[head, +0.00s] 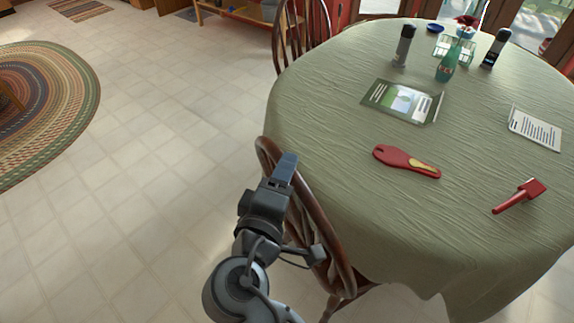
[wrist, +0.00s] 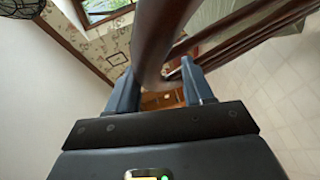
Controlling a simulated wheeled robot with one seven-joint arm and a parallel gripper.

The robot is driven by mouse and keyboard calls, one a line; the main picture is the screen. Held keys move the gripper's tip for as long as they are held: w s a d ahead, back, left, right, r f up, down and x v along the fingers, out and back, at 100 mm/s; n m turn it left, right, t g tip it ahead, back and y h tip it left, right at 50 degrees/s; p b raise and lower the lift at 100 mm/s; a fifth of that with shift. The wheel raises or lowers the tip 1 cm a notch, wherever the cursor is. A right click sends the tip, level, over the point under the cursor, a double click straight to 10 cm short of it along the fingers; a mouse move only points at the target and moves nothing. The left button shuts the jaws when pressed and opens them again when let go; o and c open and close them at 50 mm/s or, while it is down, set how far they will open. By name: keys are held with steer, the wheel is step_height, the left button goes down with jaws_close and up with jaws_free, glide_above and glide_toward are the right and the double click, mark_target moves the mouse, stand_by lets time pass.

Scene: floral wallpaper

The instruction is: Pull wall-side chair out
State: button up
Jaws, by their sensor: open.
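A dark brown wooden chair (head: 329,240) with a curved hoop back stands at the near left edge of the round table (head: 330,105). My gripper (head: 286,168) is at the top of this chair's back in the head view. In the wrist view my gripper (wrist: 160,84) is open, with one finger on each side of the chair's dark rail (wrist: 158,38). I cannot tell whether the fingers touch the wood. The chair's seat is mostly hidden by my arm and the tablecloth. Another dark wooden chair (head: 318,22) stands at the table's far left side.
The table has a green cloth and holds a red-handled brush (head: 398,160), a red tool (head: 520,196), a picture card (head: 402,101), a paper card (head: 535,129) and several bottles. Tiled floor (head: 160,165) to the left is clear up to a braided rug (head: 55,100).

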steer(key=shift+x, duration=0.85)
steer(key=shift+c, duration=0.3)
steer(key=shift+f, duration=0.1)
jaws_close()
